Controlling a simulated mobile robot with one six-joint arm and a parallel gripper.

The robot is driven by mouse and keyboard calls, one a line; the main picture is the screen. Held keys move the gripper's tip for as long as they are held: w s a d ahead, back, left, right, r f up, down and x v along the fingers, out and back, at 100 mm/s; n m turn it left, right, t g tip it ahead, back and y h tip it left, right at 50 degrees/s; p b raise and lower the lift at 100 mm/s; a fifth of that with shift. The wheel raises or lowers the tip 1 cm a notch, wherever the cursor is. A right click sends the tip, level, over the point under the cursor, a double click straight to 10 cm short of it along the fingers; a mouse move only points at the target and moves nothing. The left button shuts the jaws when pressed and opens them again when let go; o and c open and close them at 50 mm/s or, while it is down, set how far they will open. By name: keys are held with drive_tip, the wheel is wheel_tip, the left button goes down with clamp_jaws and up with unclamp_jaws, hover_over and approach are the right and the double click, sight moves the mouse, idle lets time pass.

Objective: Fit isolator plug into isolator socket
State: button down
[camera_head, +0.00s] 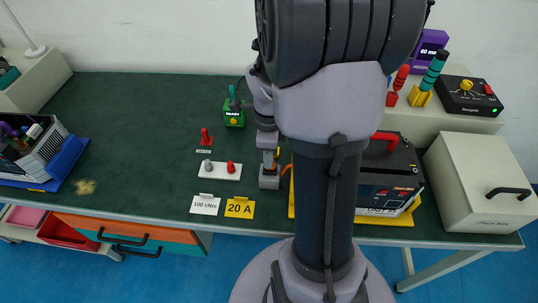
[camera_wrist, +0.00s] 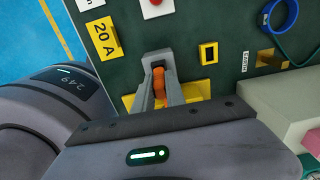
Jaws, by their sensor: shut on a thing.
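My gripper (camera_wrist: 158,84) points down at the green bench top, its jaws shut on an orange piece (camera_wrist: 158,83), which I take to be the isolator plug. The plug's lower end is hidden.
A yellow 20 A card (camera_head: 240,208) and a white card (camera_head: 205,204) lie left of the gripper. A black unit with a red handle (camera_head: 388,143) stands close on the right, on a yellow base (camera_wrist: 195,90). A yellow-framed slot (camera_wrist: 208,53) is nearby.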

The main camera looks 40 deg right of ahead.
drive_tip(key=shift+f+b, duration=0.45)
drive_tip(key=shift+f, duration=0.15)
drive_tip(key=c, duration=1.3)
unclamp_jaws()
wheel_tip(320, 180, up, 17)
drive_tip(key=p, duration=0.7)
drive_tip(key=shift+r+p, duration=0.2)
drive_tip(key=shift+p, duration=0.1)
